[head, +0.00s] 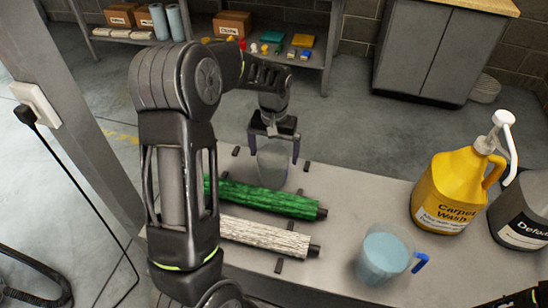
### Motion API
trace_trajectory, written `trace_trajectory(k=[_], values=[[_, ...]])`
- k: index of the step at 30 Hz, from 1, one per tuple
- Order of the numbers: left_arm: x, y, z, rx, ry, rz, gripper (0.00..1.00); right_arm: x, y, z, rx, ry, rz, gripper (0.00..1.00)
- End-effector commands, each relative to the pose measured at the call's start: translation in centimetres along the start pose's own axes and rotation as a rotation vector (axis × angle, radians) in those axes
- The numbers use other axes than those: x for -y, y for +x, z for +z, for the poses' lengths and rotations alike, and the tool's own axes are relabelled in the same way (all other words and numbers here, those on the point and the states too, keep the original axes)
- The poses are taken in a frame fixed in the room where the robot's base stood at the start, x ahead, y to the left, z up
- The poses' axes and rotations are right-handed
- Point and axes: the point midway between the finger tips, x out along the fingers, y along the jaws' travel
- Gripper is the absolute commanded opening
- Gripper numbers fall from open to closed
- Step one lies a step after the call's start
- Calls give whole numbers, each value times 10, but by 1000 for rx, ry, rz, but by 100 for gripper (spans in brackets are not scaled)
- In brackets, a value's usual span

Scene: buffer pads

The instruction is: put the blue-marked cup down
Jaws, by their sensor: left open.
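A clear grey cup (272,168) stands at the far side of the grey table, just behind the green roller pad. My left gripper (273,154) is above it, with its fingers apart on either side of the cup's upper part. The gripper is open, and its palm hides the cup's rim. I cannot see a blue mark on this cup. A second cup (382,258), with bluish contents and a blue handle (420,262), stands at the front of the table, clear of the gripper. My right gripper is not in view.
A green pad (262,198) and a white pad (262,236) lie side by side between small black holders. The table's middle right is bare.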

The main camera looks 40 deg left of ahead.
Motion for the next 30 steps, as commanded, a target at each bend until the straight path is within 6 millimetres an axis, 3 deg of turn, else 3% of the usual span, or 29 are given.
trace_trajectory(k=[6, 12, 17, 30], values=[[0, -48, -1, -4, 1, 1, 100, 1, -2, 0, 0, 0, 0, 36], [0, -79, 0, -2, 0, 1, 100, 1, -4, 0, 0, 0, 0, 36], [0, -87, 0, 0, 1, 0, 100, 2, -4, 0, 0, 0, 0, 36], [0, -87, 0, 1, 0, 0, 100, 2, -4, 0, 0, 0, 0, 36]])
